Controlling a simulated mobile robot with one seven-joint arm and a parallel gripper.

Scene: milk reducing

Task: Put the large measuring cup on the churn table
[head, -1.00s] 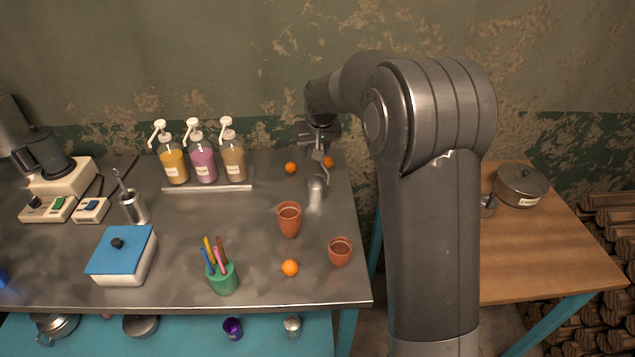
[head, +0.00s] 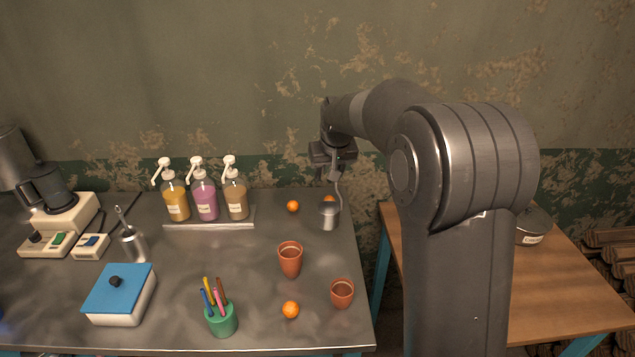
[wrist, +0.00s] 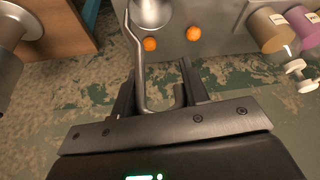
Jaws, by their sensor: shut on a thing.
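The large measuring cup (head: 329,217) is a metal cup with a long upright handle. My gripper (head: 337,172) is shut on the handle, and the cup hangs below it near the right back corner of the steel table (head: 240,275). In the wrist view the cup (wrist: 152,10) shows at the top edge, with its hooked handle running between the fingers (wrist: 158,92). A wooden-topped table (head: 565,285), apparently the churn table, stands to the right, partly hidden by my arm.
A labelled metal pot (head: 533,228) stands on the wooden table. Two clay cups (head: 290,260) (head: 342,293) and several oranges (head: 290,310) stand on the steel table. Three pump bottles (head: 205,195) stand left of the cup. A gap separates the tables.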

